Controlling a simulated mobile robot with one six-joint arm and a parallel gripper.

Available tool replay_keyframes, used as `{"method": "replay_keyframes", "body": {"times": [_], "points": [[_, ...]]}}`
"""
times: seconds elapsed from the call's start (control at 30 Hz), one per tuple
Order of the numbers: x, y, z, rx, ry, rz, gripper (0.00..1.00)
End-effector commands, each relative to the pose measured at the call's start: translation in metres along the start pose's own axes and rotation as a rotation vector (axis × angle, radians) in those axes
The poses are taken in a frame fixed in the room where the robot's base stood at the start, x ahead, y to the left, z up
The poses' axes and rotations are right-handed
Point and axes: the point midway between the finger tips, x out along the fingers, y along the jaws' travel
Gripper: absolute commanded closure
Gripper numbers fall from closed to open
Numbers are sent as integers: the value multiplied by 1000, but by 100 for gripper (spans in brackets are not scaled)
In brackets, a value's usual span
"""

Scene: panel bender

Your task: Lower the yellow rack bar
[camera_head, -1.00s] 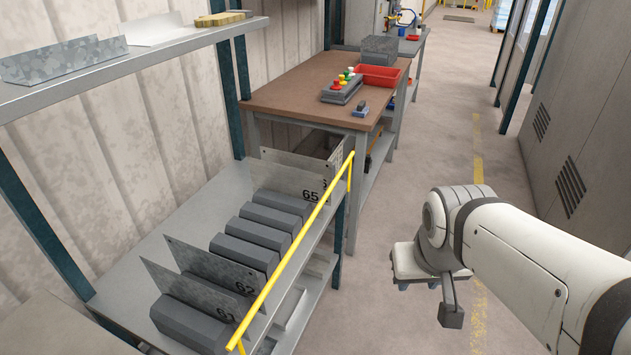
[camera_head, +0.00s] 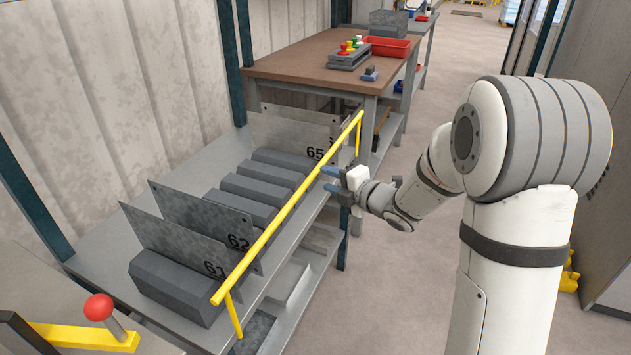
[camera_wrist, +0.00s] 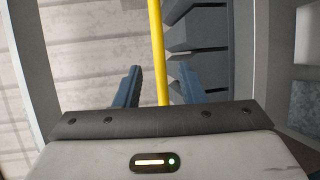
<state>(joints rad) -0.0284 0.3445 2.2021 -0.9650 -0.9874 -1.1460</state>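The yellow rack bar (camera_head: 290,208) runs along the front edge of the rack shelf, raised above it on yellow end arms. My gripper (camera_head: 327,180) is beside the bar on its aisle side, towards the far end, with its blue fingertips close to it. In the wrist view the bar (camera_wrist: 156,45) runs between the two spread fingers of my gripper (camera_wrist: 158,85). The fingers are open, with a gap on each side of the bar. I cannot tell whether the tips reach past the bar.
The rack shelf (camera_head: 95,262) holds grey blocks (camera_head: 240,207) and upright metal plates numbered 61, 62 and 65. A brown-topped workbench (camera_head: 290,68) with a red tray (camera_head: 388,46) stands behind. A red knob (camera_head: 98,307) is at lower left.

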Motion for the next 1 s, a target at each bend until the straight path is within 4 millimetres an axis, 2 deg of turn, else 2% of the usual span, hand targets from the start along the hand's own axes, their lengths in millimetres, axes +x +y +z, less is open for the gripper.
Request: {"method": "replay_keyframes", "body": {"times": [0.53, 0.9, 1.0], "points": [[72, 0, -5, -17, 20, 11, 64], [80, 0, -5, -16, 18, 11, 64], [80, 0, -6, -16, 18, 11, 71]]}}
